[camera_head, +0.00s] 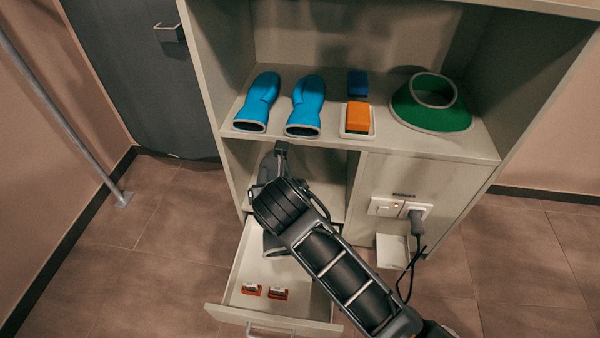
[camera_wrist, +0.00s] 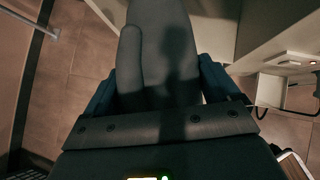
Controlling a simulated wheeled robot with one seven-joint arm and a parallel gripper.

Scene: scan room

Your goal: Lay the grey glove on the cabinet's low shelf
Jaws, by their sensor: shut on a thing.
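The grey glove (camera_wrist: 160,50) is between the two jaws of my gripper (camera_wrist: 160,85) in the wrist view, its thumb on the left. In the head view my gripper (camera_head: 272,180) is at the opening of the cabinet's lower left compartment, with the low shelf (camera_head: 328,190) partly showing to its right. Part of the glove (camera_head: 267,164) shows above my wrist, and its cuff end shows below, over the open drawer. My arm hides the middle of the glove. I cannot tell whether the glove touches the shelf.
On the upper shelf (camera_head: 390,145) stand two blue gloves (camera_head: 259,101) (camera_head: 306,104), a blue block and an orange block (camera_head: 358,117) in a tray, and a green collar (camera_head: 432,103). The open drawer (camera_head: 240,290) below holds two small orange boxes. A plugged cable (camera_head: 412,250) hangs at right.

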